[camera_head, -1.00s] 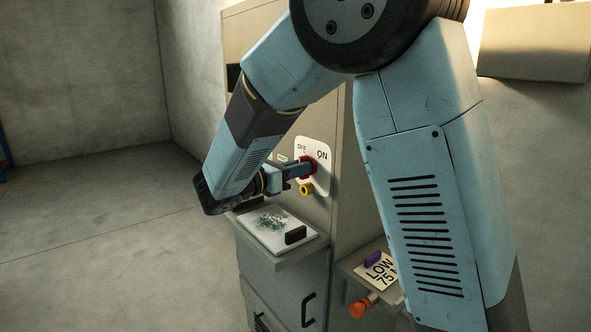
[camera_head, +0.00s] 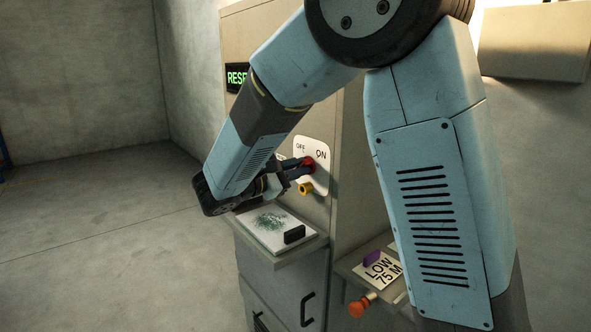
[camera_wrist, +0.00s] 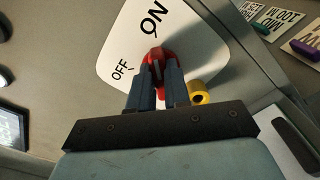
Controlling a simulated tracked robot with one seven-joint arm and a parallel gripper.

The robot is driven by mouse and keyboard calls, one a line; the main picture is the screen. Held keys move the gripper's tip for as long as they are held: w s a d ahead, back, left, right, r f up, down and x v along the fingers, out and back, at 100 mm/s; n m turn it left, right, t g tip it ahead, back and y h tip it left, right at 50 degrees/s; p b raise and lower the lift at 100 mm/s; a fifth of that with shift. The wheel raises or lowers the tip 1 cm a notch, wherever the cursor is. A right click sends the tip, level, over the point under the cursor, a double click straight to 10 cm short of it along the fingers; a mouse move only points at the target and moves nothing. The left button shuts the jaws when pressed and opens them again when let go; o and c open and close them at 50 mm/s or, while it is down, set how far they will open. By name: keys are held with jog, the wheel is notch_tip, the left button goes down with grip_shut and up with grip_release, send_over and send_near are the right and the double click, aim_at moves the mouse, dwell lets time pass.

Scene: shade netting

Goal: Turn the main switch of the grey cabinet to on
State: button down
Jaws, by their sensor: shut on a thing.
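The grey cabinet (camera_head: 341,209) stands in the middle of the head view. On its face is a white plate (camera_head: 318,181) marked OFF and ON, with the red main switch (camera_head: 309,163) on it. My gripper (camera_head: 303,169) is shut on the red switch. In the wrist view the fingers (camera_wrist: 156,82) sit on both sides of the red switch (camera_wrist: 158,56), and the word ON is straight above it. OFF is to its left. The fingers hide part of the handle, so its exact angle is hard to read.
A yellow knob (camera_head: 306,188) sits just below the switch, close to my fingers (camera_wrist: 199,93). A shelf (camera_head: 283,263) with a white board and black block juts out underneath.

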jog(key=shift+s+d+f+m, duration=0.1)
jog(key=shift+d+f+m, duration=0.1)
jog(key=shift+m, duration=0.1)
dwell(0.4)
jog(key=c, duration=1.1)
grip_release()
jog(key=shift+a+r, duration=0.1)
jog(key=shift+r, duration=0.05)
jog(key=v, duration=1.3)
jog(key=shift+s+a, duration=0.2)
jog(key=shift+a, duration=0.15)
